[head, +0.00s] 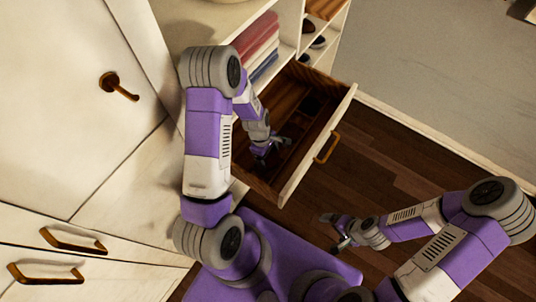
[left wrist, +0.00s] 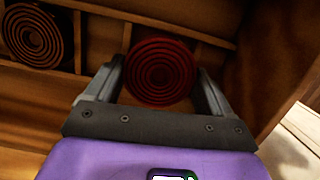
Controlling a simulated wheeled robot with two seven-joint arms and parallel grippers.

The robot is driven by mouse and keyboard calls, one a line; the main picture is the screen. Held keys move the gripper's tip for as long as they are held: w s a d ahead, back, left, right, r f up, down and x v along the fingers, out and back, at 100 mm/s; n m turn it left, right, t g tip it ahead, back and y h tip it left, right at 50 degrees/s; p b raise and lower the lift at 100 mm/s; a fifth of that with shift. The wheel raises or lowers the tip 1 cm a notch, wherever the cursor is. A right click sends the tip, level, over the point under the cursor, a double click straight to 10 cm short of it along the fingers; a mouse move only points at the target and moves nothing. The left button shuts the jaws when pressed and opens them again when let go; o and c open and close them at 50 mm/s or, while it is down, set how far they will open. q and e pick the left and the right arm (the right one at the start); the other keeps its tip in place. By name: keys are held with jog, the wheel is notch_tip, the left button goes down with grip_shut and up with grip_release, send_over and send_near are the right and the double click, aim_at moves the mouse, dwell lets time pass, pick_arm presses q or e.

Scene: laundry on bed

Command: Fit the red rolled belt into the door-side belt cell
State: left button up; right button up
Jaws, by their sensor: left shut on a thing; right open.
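The red rolled belt (left wrist: 160,72) shows in the left wrist view as a round coil between the fingers of my left gripper (left wrist: 161,85), which is shut on it. The belt is in front of a cell of the wooden drawer divider; how deep it sits cannot be told. In the head view my left gripper (head: 268,150) reaches down into the open drawer (head: 322,115), and the belt cannot be made out there. My right gripper (head: 338,232) is open and empty, outside the drawer above the floor.
A brown rolled belt (left wrist: 38,35) sits in a cell to the left in the left wrist view. Folded red and blue clothes (head: 258,45) lie on a shelf above the drawer, with shoes (head: 313,35) beside them. The wooden floor (head: 390,165) right of the drawer is clear.

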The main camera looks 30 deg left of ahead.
pick_arm(q)
jog(key=shift+a+b+x, duration=0.15)
jog(key=shift+b+x, duration=0.4)
jog(key=shift+x, duration=0.15)
jog(key=shift+a+b+x, duration=0.15)
jog(key=shift+b+x, duration=0.4)
jog(key=shift+x, duration=0.1)
jog(key=o, duration=1)
jog(key=shift+f, duration=0.15)
jog(key=p+v, duration=0.2)
jog(key=v, duration=0.5)
jog(key=shift+r+p, duration=0.35)
jog(key=shift+f, duration=0.15)
jog(key=b+x, duration=0.2)
jog(key=x, duration=0.5)
jog(key=shift+f+b, duration=0.2)
jog(key=shift+b, duration=0.2)
jog(key=shift+r+p, duration=0.6)
jog(key=shift+r, duration=0.1)
jog(key=shift+f, duration=0.15)
